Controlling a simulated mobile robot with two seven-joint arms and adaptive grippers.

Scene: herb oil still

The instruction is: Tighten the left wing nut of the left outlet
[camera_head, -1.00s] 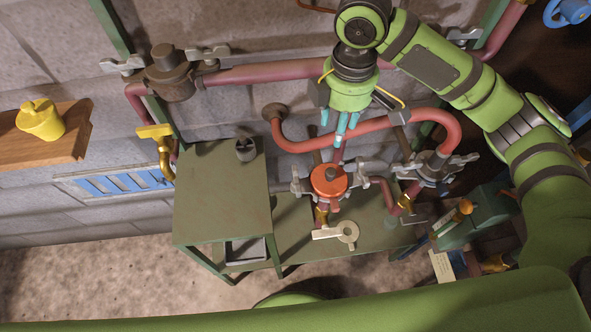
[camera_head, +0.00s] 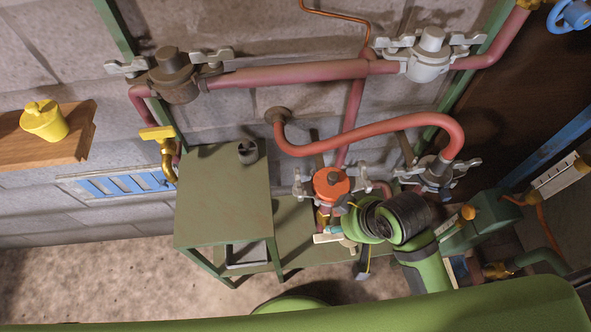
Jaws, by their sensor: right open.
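The orange-capped fitting (camera_head: 331,184) stands low at the front of the pipework, with grey wing nuts at its sides. Its left wing nut (camera_head: 300,184) sticks out on the left and is clear of my gripper. A grey fitting with wing nuts (camera_head: 437,172) stands to its right. I cannot tell for certain which fitting is the left outlet. My right gripper (camera_head: 346,246) is open, below and slightly right of the orange cap, over the cream ring-ended key (camera_head: 329,238). It hides most of the key; whether they touch is unclear. My left gripper is out of view.
A red curved pipe (camera_head: 370,145) passes above the orange cap. A brown fitting (camera_head: 174,78) and a pale grey fitting (camera_head: 428,57) sit higher up. A yellow pot (camera_head: 44,121) stands on a wooden shelf (camera_head: 75,138).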

